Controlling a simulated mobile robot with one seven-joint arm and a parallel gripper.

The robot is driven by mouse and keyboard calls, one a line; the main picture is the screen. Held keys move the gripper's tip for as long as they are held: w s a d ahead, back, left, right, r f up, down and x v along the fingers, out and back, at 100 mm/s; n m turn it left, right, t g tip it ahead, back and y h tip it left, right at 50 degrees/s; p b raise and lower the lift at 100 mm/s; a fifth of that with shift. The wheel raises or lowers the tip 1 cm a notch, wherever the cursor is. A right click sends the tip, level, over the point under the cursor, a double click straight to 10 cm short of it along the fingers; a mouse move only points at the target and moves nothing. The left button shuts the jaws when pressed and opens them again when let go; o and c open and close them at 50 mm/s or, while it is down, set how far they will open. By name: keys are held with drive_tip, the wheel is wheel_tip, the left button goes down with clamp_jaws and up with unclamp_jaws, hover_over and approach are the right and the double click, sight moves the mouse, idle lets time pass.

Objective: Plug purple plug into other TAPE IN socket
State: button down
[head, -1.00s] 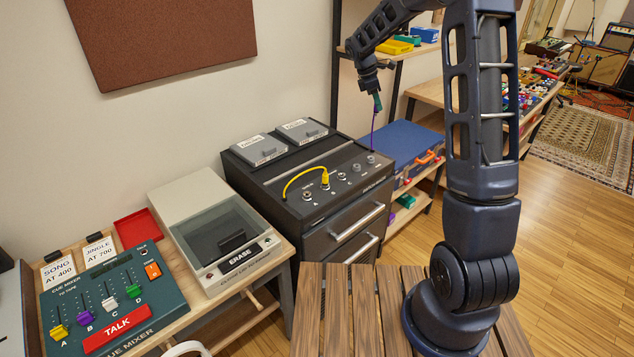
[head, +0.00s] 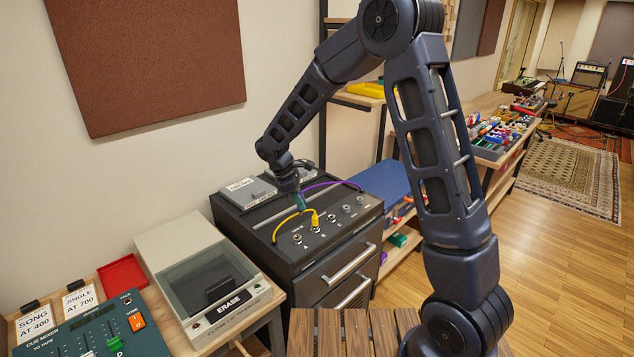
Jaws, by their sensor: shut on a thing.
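My gripper (head: 300,202), with green fingertips, is over the black panel of the deck cabinet (head: 262,232), just behind and left of the yellow plug (head: 314,218). It is shut on the purple plug, which is mostly hidden by the fingers. The purple cable (head: 335,183) arcs from the gripper to the panel's right end. The yellow plug stands in a socket by letter B, its yellow cable (head: 283,222) looping left. A socket marked A (head: 297,238) and socket C (head: 331,218) look empty. Two grey sockets (head: 346,209) lie further right. The TAPE IN labels are too small to read.
Two grey boxes (head: 240,190) sit on the cabinet's back. The ERASE unit (head: 200,265) and the green cue mixer (head: 95,335) stand left. A blue case (head: 385,185) is right of the cabinet. The yellow cable runs close beside my gripper.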

drive_tip(key=shift+s+a+f, duration=0.2)
drive_tip(key=shift+s+f, duration=0.25)
drive_tip(key=shift+f, duration=0.7)
drive_tip(key=shift+s+a+f, duration=0.25)
drive_tip(key=shift+s+f, duration=0.25)
drive_tip(key=shift+f, duration=0.6)
drive_tip(key=shift+s+a+f, duration=0.2)
drive_tip(key=shift+s+f, duration=0.25)
drive_tip(key=shift+f, duration=0.7)
drive_tip(key=shift+f, duration=1.05)
drive_tip(key=c, duration=1.2)
unclamp_jaws()
drive_tip(key=v, duration=1.1)
